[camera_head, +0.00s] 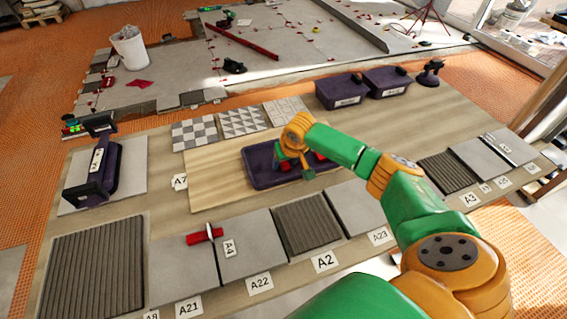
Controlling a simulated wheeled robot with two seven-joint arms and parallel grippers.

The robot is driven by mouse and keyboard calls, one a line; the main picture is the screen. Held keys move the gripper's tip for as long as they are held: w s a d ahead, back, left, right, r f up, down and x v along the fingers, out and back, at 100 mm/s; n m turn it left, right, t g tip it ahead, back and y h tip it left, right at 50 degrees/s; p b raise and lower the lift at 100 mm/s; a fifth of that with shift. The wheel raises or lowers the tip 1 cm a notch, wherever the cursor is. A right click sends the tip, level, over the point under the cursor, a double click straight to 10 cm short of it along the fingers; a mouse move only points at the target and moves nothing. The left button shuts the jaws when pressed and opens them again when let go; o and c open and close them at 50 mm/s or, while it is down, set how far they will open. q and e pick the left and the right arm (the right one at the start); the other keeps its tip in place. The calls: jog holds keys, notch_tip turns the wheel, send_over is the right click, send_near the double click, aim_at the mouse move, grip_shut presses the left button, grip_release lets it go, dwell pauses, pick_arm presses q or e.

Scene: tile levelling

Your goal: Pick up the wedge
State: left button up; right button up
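A dark purple tray (262,178) lies on a plain board in the middle of the table. Small red pieces, apparently wedges (319,156), show in it beside my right gripper (297,172). The gripper points down over the tray. Its fingers are small and partly hidden, so I cannot tell whether they are open, shut or touching a wedge. Another red wedge (205,235) with an upright part sits across the joint between two grey tiles near the front left, by the A4 label. My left gripper is not in view.
Grey and ribbed tiles (308,225) with labels line the table's front. Patterned tiles (242,122) and two purple bins (342,92) stand behind the tray. A two-handled lifter (97,172) rests on a tile at left. A white bucket (128,48) stands beyond the table.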

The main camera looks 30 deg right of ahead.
grip_shut()
jog(key=shift+r, duration=0.55)
jog(key=w+a+r, duration=0.1)
jog(key=a+r, duration=1.1)
jog(key=a, duration=0.2)
jog(key=shift+w+b, duration=0.25)
jog(key=shift+b, duration=0.05)
